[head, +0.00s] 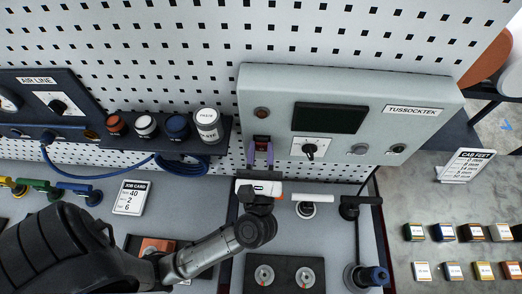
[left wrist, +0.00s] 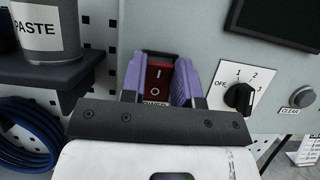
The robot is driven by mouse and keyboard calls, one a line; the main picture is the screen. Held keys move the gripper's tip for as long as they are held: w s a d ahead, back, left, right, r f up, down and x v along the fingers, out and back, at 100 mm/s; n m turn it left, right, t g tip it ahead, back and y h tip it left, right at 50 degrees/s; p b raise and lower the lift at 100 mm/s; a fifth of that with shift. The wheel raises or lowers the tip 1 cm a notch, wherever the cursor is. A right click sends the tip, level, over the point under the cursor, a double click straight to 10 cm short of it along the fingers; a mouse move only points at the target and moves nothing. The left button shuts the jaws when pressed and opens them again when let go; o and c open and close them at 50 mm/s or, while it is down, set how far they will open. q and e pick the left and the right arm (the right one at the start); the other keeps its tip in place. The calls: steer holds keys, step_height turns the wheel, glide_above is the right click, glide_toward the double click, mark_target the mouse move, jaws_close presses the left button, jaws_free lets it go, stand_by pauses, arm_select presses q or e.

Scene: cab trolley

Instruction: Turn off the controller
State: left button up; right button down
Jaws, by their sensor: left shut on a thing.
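The controller (head: 350,88) is a pale grey box labelled TUSSOCKTEK on the pegboard, with a dark screen (head: 328,118). A red rocker switch (left wrist: 158,80) marked I above O sits at its lower left; I cannot tell which side is pressed. My left gripper (head: 261,153) is shut on this switch, its purple fingers on either side of it in the left wrist view (left wrist: 158,68). A black rotary knob (left wrist: 240,97) marked OFF, 1, 2, 3 is to the right; its setting is unclear. My right gripper is not in view.
A shelf (left wrist: 55,72) with a PASTE jar (head: 208,124) and other pots is close left of the controller. A CLEAR button (left wrist: 302,96) is right of the knob. A blue hose coil (head: 182,166) hangs below the shelf. Handled tools (head: 308,209) stand on the bench below.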

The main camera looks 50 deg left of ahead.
arm_select(q)
steer(key=o, duration=0.9)
steer(key=shift+b+v, duration=2.35)
steer(key=shift+v, duration=4.6)
